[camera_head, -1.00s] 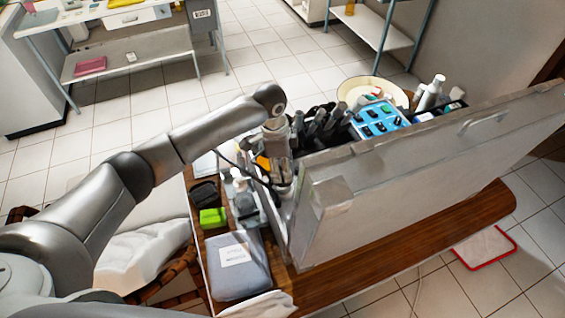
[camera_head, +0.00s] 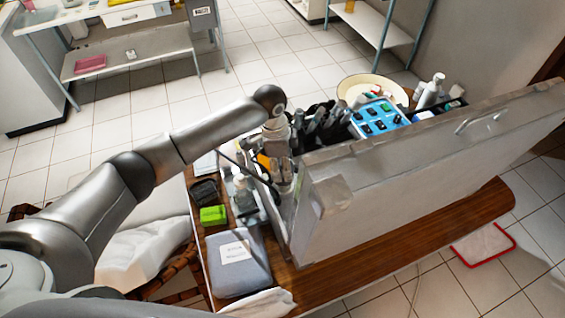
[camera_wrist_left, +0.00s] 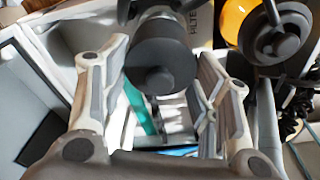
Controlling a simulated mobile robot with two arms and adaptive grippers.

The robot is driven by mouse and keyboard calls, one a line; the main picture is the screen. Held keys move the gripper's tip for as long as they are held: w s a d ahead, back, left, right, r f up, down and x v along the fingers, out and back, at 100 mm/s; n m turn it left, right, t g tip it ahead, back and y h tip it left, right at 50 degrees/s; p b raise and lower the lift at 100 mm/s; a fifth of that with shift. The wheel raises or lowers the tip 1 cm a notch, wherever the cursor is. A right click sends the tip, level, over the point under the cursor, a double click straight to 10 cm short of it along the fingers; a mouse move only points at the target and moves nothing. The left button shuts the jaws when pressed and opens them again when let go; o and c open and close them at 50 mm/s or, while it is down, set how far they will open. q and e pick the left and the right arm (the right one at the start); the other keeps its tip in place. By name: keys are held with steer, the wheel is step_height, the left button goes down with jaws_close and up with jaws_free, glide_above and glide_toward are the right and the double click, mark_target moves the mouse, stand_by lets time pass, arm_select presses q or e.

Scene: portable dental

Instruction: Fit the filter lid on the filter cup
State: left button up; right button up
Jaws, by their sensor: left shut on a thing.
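My left gripper (camera_head: 284,185) hangs at the near left end of the open case, fingers pointing down. In the left wrist view its fingers (camera_wrist_left: 163,72) stand on either side of a dark grey round piece (camera_wrist_left: 160,68), which looks like the filter lid, and are shut on it. I cannot clearly make out the filter cup or whether the round piece touches it. My right gripper is in neither view.
The case's raised grey lid (camera_head: 400,175) stands close to the gripper. Dark handpieces (camera_head: 325,120) and a blue panel (camera_head: 378,118) lie beyond. An orange-and-dark part (camera_wrist_left: 240,18) is near the fingers. A green block (camera_head: 213,215) and grey pouch (camera_head: 238,270) lie at left.

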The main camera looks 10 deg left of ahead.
arm_select(q)
steer(key=shift+f+b, duration=0.55)
steer(key=shift+f, duration=0.7)
steer(key=shift+f, duration=0.7)
steer(key=shift+f, duration=0.15)
steer(key=o, duration=1)
steer(key=shift+c, duration=0.2)
steer(key=r, duration=0.4)
steer(key=a+r, duration=0.1)
steer(key=r, duration=0.7)
steer(key=shift+s+a, duration=0.15)
steer(key=shift+a, duration=0.05)
steer(key=shift+f, duration=0.1)
